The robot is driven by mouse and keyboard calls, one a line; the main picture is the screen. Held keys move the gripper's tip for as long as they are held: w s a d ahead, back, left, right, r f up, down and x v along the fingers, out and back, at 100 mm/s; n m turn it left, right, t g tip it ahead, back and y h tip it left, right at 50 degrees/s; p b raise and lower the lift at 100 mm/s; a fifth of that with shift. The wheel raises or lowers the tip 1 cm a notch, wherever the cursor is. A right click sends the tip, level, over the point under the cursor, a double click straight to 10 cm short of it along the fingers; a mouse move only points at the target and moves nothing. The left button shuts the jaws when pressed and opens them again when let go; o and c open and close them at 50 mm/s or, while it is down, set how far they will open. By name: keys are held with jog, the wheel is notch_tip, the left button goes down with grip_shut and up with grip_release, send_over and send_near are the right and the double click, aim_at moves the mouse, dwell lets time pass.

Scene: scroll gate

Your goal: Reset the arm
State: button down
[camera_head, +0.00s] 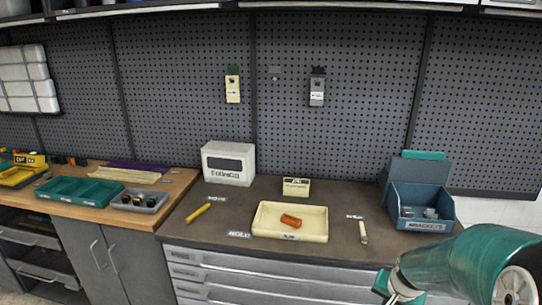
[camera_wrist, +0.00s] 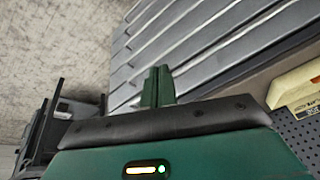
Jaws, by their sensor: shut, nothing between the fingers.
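My gripper (camera_wrist: 158,72) shows in the wrist view as two green fingers pressed together, shut and empty. Grey drawer fronts lie beyond its tips in that view. In the head view, my teal arm fills the lower right corner, in front of the bench's right end. I cannot clearly make out the fingers there.
On the dark bench (camera_head: 210,230), a cream tray (camera_head: 262,230) holds an orange piece (camera_head: 290,220). A yellow stick (camera_head: 198,213) lies left and a pale stick (camera_head: 363,232) right. A blue bin (camera_head: 418,195) stands at the right, a white box (camera_head: 228,163) behind. Tags hang on the pegboard (camera_head: 180,80).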

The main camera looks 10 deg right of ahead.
jog(key=s+a+r+n+t, duration=0.1)
jog(key=s+a+r+n, duration=0.3)
jog(key=a+r, duration=0.5)
jog(key=s+a+r+n+y, duration=0.1)
jog(key=s+a+r+n, duration=0.3)
jog(key=s+a+r, duration=0.4)
jog(key=a+r, duration=0.1)
jog(key=a, duration=0.2)
jog(key=shift+a+t, duration=0.35)
jog(key=shift+t, duration=0.05)
jog(key=c, duration=2)
grip_release()
jog(key=shift+s+a+n, duration=0.15)
jog(key=shift+s+n, duration=0.15)
jog(key=shift+s, duration=0.05)
jog(key=o, duration=0.6)
jog(key=shift+s+a, duration=0.1)
jog(key=shift+a, duration=0.15)
